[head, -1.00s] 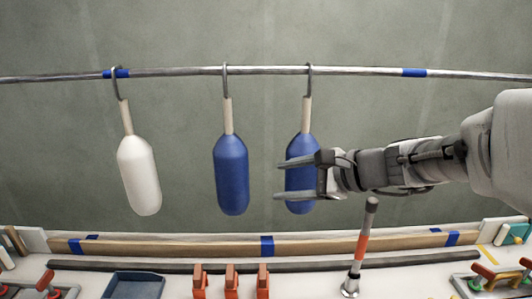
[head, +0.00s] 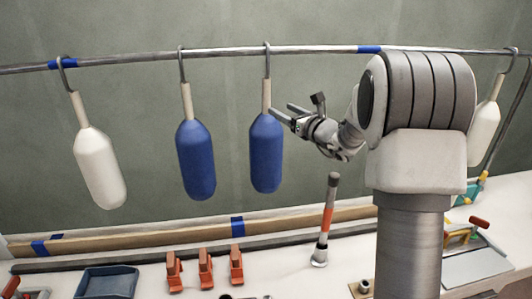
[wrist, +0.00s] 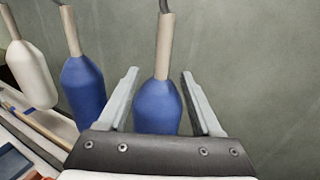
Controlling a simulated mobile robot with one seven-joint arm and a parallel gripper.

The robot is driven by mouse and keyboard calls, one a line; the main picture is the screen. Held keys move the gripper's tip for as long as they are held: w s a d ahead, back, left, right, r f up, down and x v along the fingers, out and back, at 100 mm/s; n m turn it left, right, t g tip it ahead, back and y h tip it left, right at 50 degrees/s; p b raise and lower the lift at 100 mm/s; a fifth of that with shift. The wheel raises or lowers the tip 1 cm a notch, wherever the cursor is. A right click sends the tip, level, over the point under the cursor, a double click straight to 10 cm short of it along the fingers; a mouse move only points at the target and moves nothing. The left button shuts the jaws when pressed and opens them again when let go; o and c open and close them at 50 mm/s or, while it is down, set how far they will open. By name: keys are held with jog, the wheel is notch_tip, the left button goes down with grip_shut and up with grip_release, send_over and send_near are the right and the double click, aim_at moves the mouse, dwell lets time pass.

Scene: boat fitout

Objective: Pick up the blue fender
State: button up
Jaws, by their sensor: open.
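Two blue fenders hang by hooks from a metal rail, one on the left (head: 196,160) and one on the right (head: 266,155) in the head view. Each has a pale rope neck above a rounded blue body. My gripper (head: 283,112) is open beside the top of the right blue fender. In the wrist view, that right fender (wrist: 158,102) stands between my two open fingers (wrist: 160,85), and its lower end is hidden by the gripper body. I cannot tell whether a finger touches it. The left blue fender also shows in the wrist view (wrist: 83,88), outside the fingers.
A white fender (head: 100,168) hangs at the left and another (head: 484,133) at the right on the rail (head: 225,51). Below are a bench with orange clamps (head: 205,268), a blue tray (head: 106,283) and an upright orange-banded post (head: 326,220).

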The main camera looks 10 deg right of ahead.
aim_at(269, 101)
jog(key=x, duration=0.5)
jog(key=shift+w+a+p, duration=0.1)
jog(key=shift+w+p, duration=0.1)
jog(key=shift+p, duration=0.2)
jog(key=shift+d+p+x, duration=0.15)
jog(key=shift+p+x, duration=0.25)
jog(key=shift+x, duration=0.9)
jog(key=shift+d+p+x, duration=0.1)
jog(key=shift+p+x, duration=0.3)
jog(key=shift+x, duration=0.85)
jog(key=shift+w+f, duration=0.1)
jog(key=shift+w, duration=0.05)
grip_shut()
